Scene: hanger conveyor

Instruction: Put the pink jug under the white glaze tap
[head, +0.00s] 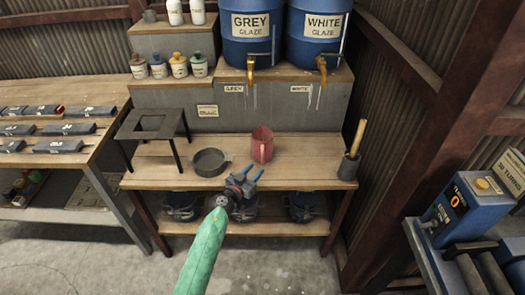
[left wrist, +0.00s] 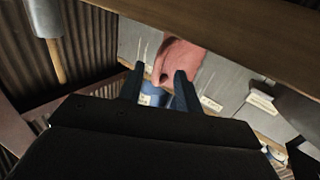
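The pink jug (head: 262,145) stands upright on the wooden bench, below and between the two taps. It also shows in the left wrist view (left wrist: 178,55), beyond my fingertips. The white glaze tap (head: 321,65) is brass and sits on the blue barrel labelled WHITE GLAZE (head: 318,30), up and to the right of the jug. My left gripper (head: 247,175) is in front of the jug, near the bench's front edge. In the left wrist view its two fingers (left wrist: 159,80) are apart with nothing held between them. My right gripper is not in view.
The grey glaze tap (head: 250,68) is left of the white one. A dark round pan (head: 210,162) and a black stand (head: 152,125) are left of the jug. A dark pot with a wooden-handled tool (head: 350,165) stands at the right. Bench space right of the jug is clear.

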